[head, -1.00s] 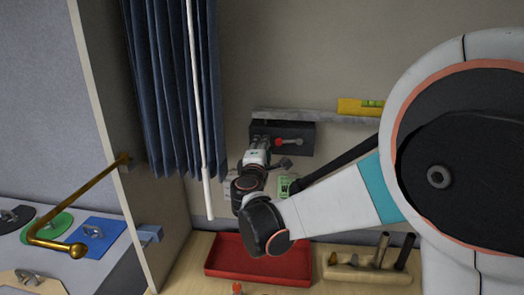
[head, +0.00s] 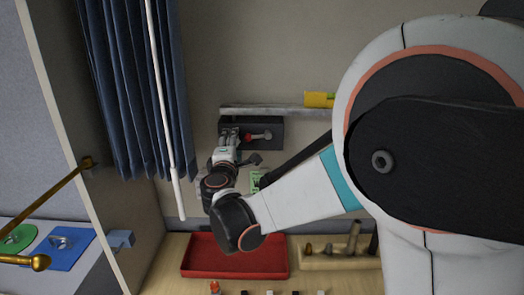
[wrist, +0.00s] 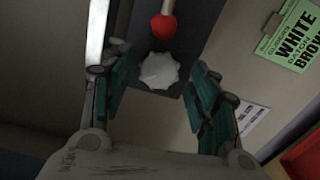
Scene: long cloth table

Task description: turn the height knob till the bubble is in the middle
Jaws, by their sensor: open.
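A white lobed knob (wrist: 159,71) sits on a dark box (head: 268,130), seen in the wrist view between my fingers and a little beyond their tips. My gripper (wrist: 158,58) is open, one finger on each side of the knob, with no clear contact. In the head view, my gripper (head: 228,136) is at the left part of the box and hides the knob. A yellow level (head: 317,100) sits at the right end of a grey bar (head: 265,110) above the box. My arm covers its right part, so the bubble cannot be read.
A lever with a red ball (wrist: 163,26) sticks out close to the knob. A green sign (wrist: 291,35) is on the right in the wrist view. A red tray (head: 235,274) and a wooden tool holder (head: 312,263) stand below. A blue curtain (head: 125,90) and white pole (head: 163,110) are at left.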

